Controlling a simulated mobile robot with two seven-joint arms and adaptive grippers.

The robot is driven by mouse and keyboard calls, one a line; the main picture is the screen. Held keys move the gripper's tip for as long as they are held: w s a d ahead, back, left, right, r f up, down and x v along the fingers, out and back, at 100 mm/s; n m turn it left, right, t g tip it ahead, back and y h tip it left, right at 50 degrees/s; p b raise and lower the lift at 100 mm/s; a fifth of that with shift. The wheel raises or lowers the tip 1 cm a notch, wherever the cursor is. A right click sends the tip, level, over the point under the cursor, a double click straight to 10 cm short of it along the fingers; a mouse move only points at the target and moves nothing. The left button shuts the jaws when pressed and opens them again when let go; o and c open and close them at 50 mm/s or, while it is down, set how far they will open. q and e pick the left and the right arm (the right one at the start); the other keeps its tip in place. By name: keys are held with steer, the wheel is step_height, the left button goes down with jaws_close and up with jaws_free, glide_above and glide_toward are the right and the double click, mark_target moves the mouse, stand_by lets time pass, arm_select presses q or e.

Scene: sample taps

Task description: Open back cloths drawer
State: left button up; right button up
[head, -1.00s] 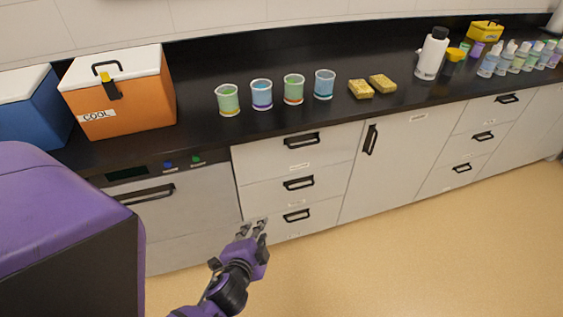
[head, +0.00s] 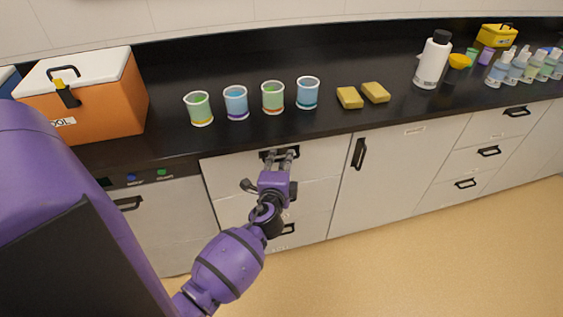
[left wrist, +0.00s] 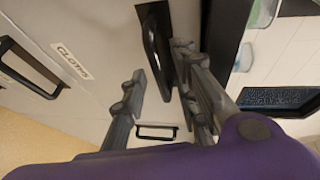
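The cloths drawer (head: 322,158) is the pale top drawer of the middle stack, and its front looks shut and flush. A label reading CLOTHS (left wrist: 73,60) shows on it in the left wrist view. Its black bar handle (left wrist: 152,48) lies between the fingers there. In the head view the handle (head: 297,152) is partly covered. My left gripper (head: 280,155) is at this handle with its fingers apart. In the left wrist view the gripper (left wrist: 160,63) has fingers on both sides of the bar; contact is unclear. My right gripper is not in view.
Above the drawer, the black counter (head: 225,145) holds several cups (head: 272,97) and two yellow sponges (head: 350,98). An orange cooler (head: 115,105) stands at left. A cupboard door (head: 395,175) with a vertical handle is to the right. The floor in front is clear.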

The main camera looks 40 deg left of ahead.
arm_select(q)
steer(key=shift+c, duration=0.9)
jaws_close()
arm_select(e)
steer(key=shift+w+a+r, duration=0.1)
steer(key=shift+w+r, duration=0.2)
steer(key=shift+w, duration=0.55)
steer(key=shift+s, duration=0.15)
